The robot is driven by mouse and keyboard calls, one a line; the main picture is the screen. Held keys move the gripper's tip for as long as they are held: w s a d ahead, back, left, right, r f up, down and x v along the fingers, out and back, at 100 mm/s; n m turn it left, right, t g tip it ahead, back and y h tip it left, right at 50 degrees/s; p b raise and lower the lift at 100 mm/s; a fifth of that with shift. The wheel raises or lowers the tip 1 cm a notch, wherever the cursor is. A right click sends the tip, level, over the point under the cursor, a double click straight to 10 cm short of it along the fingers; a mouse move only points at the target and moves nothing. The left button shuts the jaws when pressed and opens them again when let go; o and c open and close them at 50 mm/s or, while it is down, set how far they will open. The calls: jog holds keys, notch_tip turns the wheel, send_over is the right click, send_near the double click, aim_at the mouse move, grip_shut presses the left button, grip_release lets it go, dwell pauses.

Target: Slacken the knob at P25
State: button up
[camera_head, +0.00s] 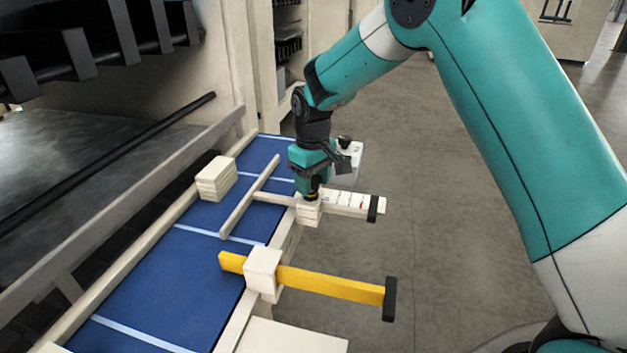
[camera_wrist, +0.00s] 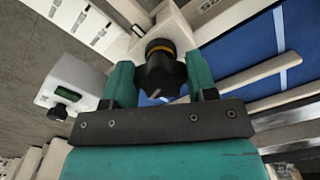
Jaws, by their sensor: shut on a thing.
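A black lobed knob (camera_wrist: 162,76) with a yellow ring at its base sits on a cream clamp block (camera_wrist: 165,28). In the wrist view the two teal fingers of my gripper (camera_wrist: 160,82) stand on either side of the knob and are shut on it. In the head view my gripper (camera_head: 310,190) points down onto the clamp block (camera_head: 308,212) at the belt's right edge and hides most of the knob. A white scale bar (camera_head: 345,201) with a black end runs out to the right from this block. I cannot read a P25 mark.
A second block (camera_head: 263,270) nearer me carries a yellow bar (camera_head: 335,284) that juts right over the floor. A cream rail (camera_head: 249,195) and a stacked block (camera_head: 216,178) lie over the blue belt (camera_head: 180,275). A white box with a small display (camera_wrist: 70,90) stands beside my gripper.

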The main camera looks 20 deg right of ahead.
aim_at(313, 180)
jog(key=shift+s+f, duration=0.1)
dwell(0.5)
jog(key=o, duration=0.9)
notch_tip(313, 180, up, 18)
jog(key=b, duration=0.3)
jog(key=shift+f, duration=0.2)
